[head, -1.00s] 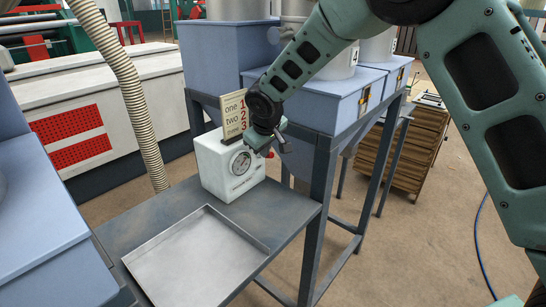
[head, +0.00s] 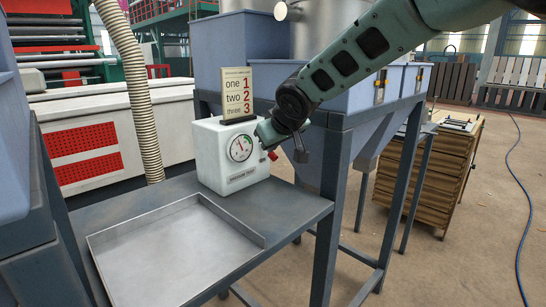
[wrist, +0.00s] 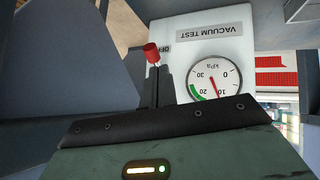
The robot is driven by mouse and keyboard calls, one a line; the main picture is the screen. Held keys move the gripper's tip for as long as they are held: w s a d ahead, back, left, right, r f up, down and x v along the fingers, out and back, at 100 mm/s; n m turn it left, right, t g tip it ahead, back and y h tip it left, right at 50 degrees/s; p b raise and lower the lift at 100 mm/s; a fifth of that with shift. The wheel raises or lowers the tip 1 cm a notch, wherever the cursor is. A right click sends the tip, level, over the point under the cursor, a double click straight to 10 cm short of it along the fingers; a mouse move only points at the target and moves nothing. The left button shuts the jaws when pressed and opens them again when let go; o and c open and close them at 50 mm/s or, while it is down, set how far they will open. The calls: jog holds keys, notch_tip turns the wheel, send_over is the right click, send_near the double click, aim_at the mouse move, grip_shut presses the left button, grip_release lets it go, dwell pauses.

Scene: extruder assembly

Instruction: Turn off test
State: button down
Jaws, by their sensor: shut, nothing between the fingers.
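The white vacuum test box (head: 215,165) stands on the grey metal table, with a round kPa gauge (head: 241,148) on its front. In the wrist view the box (wrist: 240,28) appears upside down with a "VACUUM TEST" label, an "OFF" mark and the gauge (wrist: 211,78). A red-tipped lever (wrist: 151,52) stands by the "OFF" mark; its red part also shows in the head view (head: 272,156). My gripper (wrist: 158,72) is shut and empty, its fingertips close to the red tip. I cannot tell whether they touch it. In the head view my arm hides part of the box's right side.
An empty shallow metal tray (head: 175,255) lies at the table's front. A ribbed hose (head: 140,100) hangs at left. Blue hoppers (head: 245,45) stand behind, close to my arm.

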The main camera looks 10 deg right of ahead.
jog(key=shift+r, duration=0.2)
jog(key=shift+r+p, duration=0.6)
jog(key=shift+r, duration=0.1)
